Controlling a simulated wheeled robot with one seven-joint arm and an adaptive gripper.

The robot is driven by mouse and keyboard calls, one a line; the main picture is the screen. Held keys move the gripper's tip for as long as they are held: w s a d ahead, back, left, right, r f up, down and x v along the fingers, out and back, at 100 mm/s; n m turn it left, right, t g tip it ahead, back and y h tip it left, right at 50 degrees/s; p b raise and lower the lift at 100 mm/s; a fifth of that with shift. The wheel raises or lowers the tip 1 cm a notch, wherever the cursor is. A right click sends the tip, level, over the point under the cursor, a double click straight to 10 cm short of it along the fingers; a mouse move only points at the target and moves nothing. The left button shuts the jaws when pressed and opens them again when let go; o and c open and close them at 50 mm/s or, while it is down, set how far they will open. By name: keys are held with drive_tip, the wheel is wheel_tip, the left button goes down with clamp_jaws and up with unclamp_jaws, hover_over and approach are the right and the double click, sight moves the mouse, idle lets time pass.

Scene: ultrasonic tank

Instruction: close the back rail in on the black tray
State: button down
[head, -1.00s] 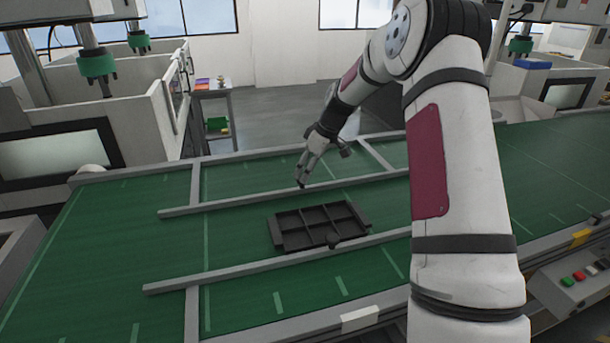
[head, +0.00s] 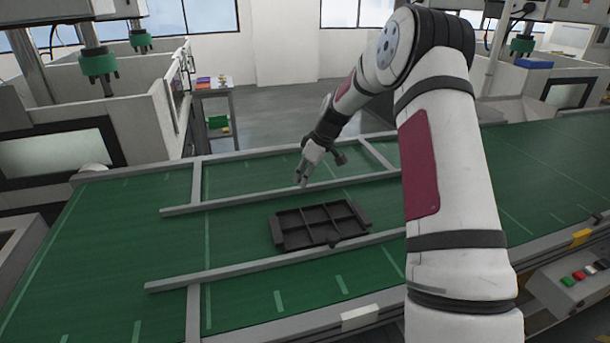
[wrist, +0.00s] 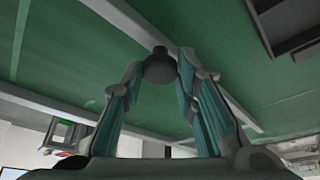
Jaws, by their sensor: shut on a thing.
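The black tray (head: 318,225), with several compartments, lies on the green conveyor between two grey rails. The back rail (head: 235,202) runs behind it, with a strip of green belt between them. The front rail (head: 225,272) runs close along the tray's front side. My gripper (head: 302,184) is at the back rail, behind the tray. In the wrist view, my gripper (wrist: 160,75) is shut on a dark round knob (wrist: 160,64) at the back rail (wrist: 128,22). The tray's dark edge (wrist: 285,28) shows at top right there.
Grey cross bars (head: 196,185) join the rail area to the conveyor's sides. A control box with coloured buttons (head: 580,277) is at the right front. The belt left of the tray is clear.

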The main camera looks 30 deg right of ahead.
drive_tip(key=s+p, duration=0.1)
drive_tip(key=s, duration=0.1)
drive_tip(key=s+a+p, duration=0.1)
drive_tip(key=s+p, duration=0.1)
drive_tip(key=s, duration=0.1)
drive_tip(key=s+p, duration=0.2)
drive_tip(key=s, duration=0.1)
drive_tip(key=shift+s+a, duration=0.1)
drive_tip(key=shift+a, duration=0.2)
drive_tip(key=c, duration=1.3)
unclamp_jaws()
drive_tip(key=v, duration=1.2)
